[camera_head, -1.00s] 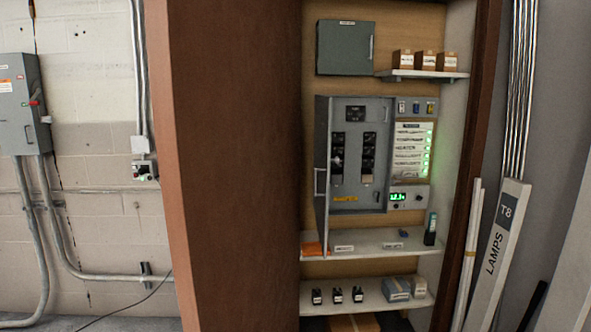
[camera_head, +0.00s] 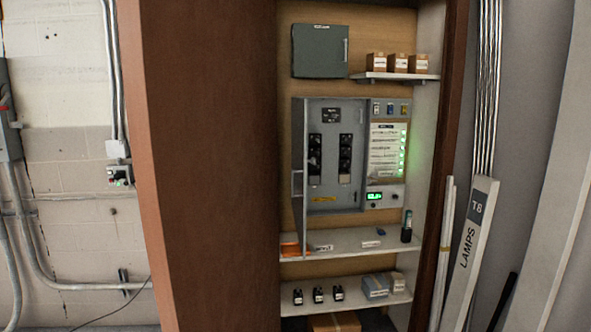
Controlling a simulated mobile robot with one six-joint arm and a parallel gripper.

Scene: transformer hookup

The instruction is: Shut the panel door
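The grey electrical panel (camera_head: 331,197) is mounted on the wooden back of the cabinet, with its two columns of dark breakers (camera_head: 345,158) exposed. Its door (camera_head: 299,178) is hinged at the left and stands open, swung out toward me and seen nearly edge-on. A handle (camera_head: 296,184) shows on the door's outer edge. My gripper is not in view, and nothing of my arm touches the door.
A brown cabinet side (camera_head: 208,170) stands left of the panel. Below it is a white shelf (camera_head: 345,241) with small items and an orange object (camera_head: 291,248). A closed grey box (camera_head: 319,51) hangs above. Tubes and a lamps carton (camera_head: 470,250) lean at the right.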

